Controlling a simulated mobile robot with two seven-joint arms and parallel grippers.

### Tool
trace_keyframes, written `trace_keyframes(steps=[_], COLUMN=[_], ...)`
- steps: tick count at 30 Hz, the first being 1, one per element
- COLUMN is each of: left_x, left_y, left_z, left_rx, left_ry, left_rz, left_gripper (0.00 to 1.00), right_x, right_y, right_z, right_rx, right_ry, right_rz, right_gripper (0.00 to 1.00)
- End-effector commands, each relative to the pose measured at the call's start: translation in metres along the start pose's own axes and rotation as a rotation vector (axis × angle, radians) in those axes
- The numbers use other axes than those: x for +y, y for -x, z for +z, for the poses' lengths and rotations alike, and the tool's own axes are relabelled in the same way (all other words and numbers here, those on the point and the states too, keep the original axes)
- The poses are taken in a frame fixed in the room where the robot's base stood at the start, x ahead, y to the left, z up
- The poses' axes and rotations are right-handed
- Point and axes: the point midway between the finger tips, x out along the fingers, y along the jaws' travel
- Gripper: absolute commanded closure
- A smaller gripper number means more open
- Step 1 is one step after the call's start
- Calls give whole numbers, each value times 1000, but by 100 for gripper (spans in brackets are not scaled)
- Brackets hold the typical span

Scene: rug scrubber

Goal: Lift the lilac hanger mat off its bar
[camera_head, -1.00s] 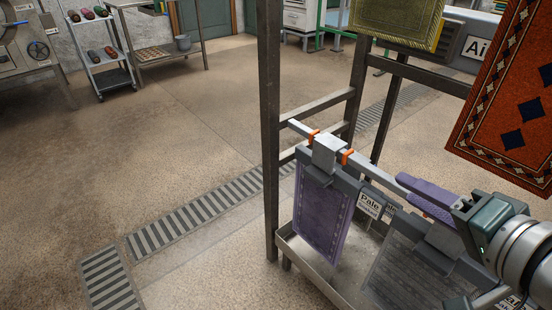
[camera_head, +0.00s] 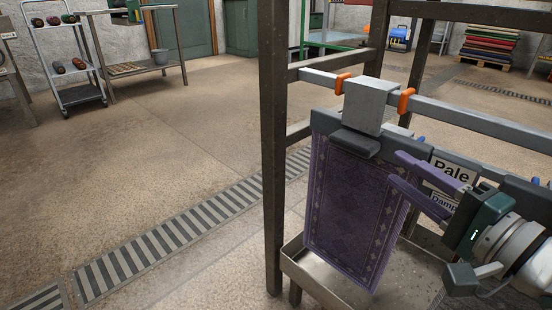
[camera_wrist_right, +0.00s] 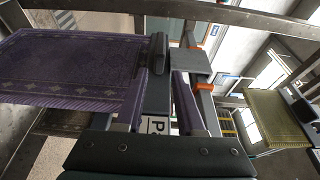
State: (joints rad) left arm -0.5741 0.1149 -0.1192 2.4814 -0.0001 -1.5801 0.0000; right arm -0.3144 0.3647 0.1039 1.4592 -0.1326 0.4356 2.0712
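The lilac hanger mat (camera_head: 352,215) hangs upright below the bar (camera_head: 465,116) in the head view. Its hanger has a grey block (camera_head: 370,105) over the bar between two orange clips (camera_head: 406,100), and a dark grip tab (camera_head: 354,143) juts out at the mat's top. My right gripper (camera_head: 396,170) has purple fingers, spread and empty, just right of the tab and apart from it. In the right wrist view the mat (camera_wrist_right: 70,70) lies to the left, and the tab (camera_wrist_right: 157,52) shows ahead, between the lines of the fingers (camera_wrist_right: 158,85). My left gripper is not in view.
A dark post (camera_head: 273,150) stands close left of the mat. A metal tray (camera_head: 330,283) lies below it. A "Pale" sign (camera_head: 453,167) is behind my right gripper. A yellow-green mat (camera_wrist_right: 275,118) hangs farther off in the wrist view. Open floor lies left.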

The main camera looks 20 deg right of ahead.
Motion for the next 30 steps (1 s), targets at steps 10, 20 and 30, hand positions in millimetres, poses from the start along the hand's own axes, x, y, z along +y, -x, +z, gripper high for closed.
trace_keyframes(steps=[10,20,30], left_x=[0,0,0], left_y=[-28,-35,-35], left_z=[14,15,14], left_rx=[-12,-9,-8], left_ry=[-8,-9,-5], left_rz=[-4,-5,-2], left_gripper=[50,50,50], right_x=[6,2,2], right_y=[-43,-68,-68], right_z=[1,1,1], right_rx=[0,1,1], right_ry=[3,1,1], right_rz=[-5,1,1], right_gripper=[62,62,88])
